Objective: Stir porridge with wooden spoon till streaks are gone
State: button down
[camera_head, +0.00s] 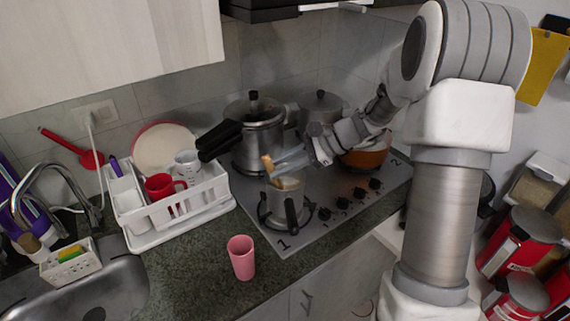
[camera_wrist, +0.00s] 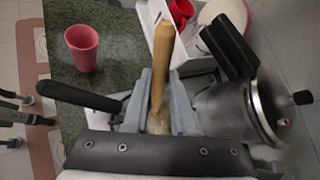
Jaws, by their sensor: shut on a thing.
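Pale porridge (camera_head: 287,184) shows at the pot's mouth; streaks cannot be made out. The spoon's lower end is hidden. The pot's black handle (camera_head: 291,214) points toward the counter edge.
A pressure cooker (camera_head: 257,133) with black handles stands close behind the small pot. An orange pot (camera_head: 366,157) is at the right of the stove. A white dish rack (camera_head: 180,210) stands at the left. A pink cup (camera_head: 241,257) stands on the front counter.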

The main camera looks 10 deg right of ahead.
jog(key=shift+s+d, duration=0.4)
jog(key=shift+d, duration=0.15)
jog(key=shift+w+d, duration=0.1)
jog(key=shift+w, duration=0.4)
jog(key=shift+r, duration=0.1)
jog(key=s+a+r+p, duration=0.3)
jog(key=r+p, duration=0.4)
jog(key=r, duration=0.3)
jog(key=shift+s+a+r, duration=0.15)
jog(key=shift+s+r, duration=0.05)
jog(key=shift+s, duration=0.35)
notch_tip(320, 180, up, 5)
jog(key=p, duration=0.4)
